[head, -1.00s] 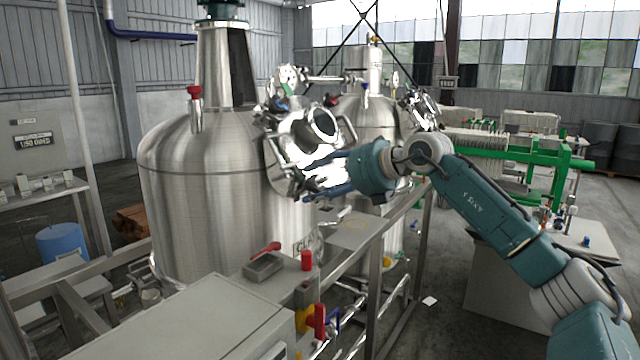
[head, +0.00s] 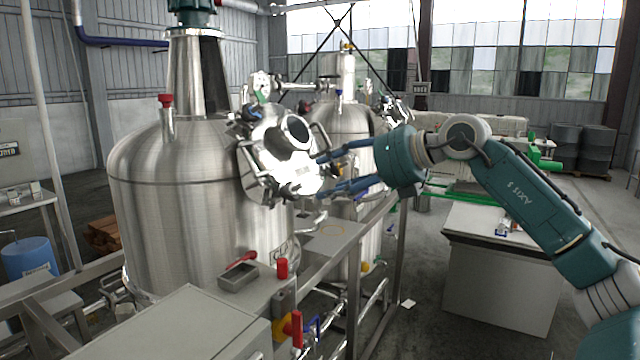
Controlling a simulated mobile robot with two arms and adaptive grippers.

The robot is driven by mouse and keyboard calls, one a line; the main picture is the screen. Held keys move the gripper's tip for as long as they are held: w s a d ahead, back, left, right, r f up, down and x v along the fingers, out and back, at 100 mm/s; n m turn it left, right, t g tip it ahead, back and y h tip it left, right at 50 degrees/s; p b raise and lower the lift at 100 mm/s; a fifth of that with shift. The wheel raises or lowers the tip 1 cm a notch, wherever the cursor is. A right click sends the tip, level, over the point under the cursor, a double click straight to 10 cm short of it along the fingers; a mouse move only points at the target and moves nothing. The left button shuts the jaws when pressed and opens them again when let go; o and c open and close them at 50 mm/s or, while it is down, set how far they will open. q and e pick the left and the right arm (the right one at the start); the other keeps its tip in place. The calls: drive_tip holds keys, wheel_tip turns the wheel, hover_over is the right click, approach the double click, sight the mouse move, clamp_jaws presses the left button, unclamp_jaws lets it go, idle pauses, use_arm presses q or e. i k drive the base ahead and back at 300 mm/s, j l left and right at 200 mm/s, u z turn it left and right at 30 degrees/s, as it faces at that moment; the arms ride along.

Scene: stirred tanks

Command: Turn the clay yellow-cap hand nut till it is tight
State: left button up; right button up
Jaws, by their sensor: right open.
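The near stirred tank (head: 180,200) is brushed steel with a round, shiny manhole cover (head: 285,165) on its upper right side. Clamps and hand nuts sit around the cover's rim, small and washed out by glare. I cannot pick out a clay yellow cap among them. My right gripper (head: 328,172) is at the cover's right edge, its blue fingers spread and pointing left at it. Nothing shows between the fingers. I cannot tell whether a fingertip touches the rim. My left gripper is not in view.
A second tank (head: 345,120) stands behind the cover. Below are a steel frame rail (head: 350,245), a grey box with a red lever (head: 238,275) and a red valve handle (head: 296,328). A pale cabinet (head: 500,280) stands at right, under my right arm.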

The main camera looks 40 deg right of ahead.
sight(334, 169)
drive_tip(key=z, duration=1.3)
